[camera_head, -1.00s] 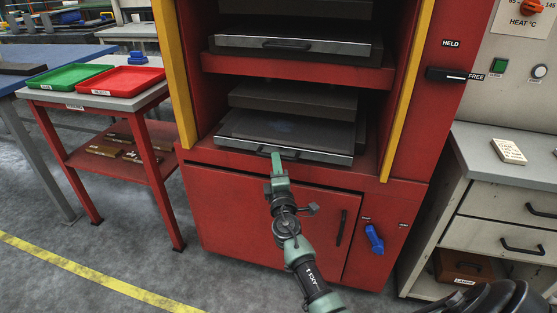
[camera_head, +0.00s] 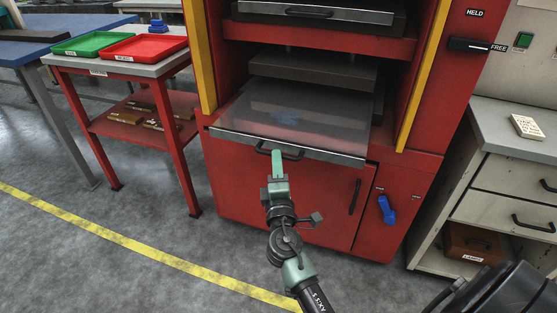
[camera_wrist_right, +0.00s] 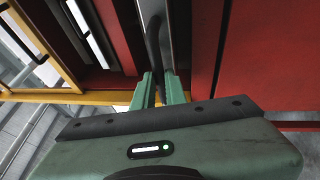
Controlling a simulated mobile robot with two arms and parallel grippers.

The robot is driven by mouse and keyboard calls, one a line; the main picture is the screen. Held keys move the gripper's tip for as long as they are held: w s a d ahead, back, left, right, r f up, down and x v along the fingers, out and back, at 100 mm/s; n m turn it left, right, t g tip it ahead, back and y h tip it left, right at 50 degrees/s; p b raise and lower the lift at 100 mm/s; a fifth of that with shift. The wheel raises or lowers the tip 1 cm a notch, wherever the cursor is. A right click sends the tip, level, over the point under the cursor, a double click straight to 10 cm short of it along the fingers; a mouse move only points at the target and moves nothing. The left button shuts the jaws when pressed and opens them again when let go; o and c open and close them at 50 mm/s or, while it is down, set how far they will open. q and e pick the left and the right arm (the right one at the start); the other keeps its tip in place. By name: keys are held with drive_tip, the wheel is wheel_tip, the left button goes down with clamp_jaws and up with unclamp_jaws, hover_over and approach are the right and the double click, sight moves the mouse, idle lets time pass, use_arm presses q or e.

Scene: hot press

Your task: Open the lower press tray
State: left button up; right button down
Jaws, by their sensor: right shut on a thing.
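The lower press tray (camera_head: 320,112) is a flat grey plate that sticks out of the red press's lower opening toward me. Its dark handle (camera_head: 294,155) is on the front edge. My right gripper (camera_head: 277,157) is shut on this handle, slightly left of the handle's middle. In the right wrist view the green fingers (camera_wrist_right: 160,88) stand on either side of the dark handle bar (camera_wrist_right: 153,50). My left gripper is not in view.
The upper tray (camera_head: 315,13) sits in its opening above. A red side table (camera_head: 175,50) with a green tray (camera_head: 92,45) and a red tray (camera_head: 143,47) stands left. A drawer cabinet (camera_head: 510,185) stands right. The floor in front is clear.

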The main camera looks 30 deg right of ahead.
drive_tip(key=shift+f, duration=0.1)
drive_tip(key=c, duration=1.7)
unclamp_jaws()
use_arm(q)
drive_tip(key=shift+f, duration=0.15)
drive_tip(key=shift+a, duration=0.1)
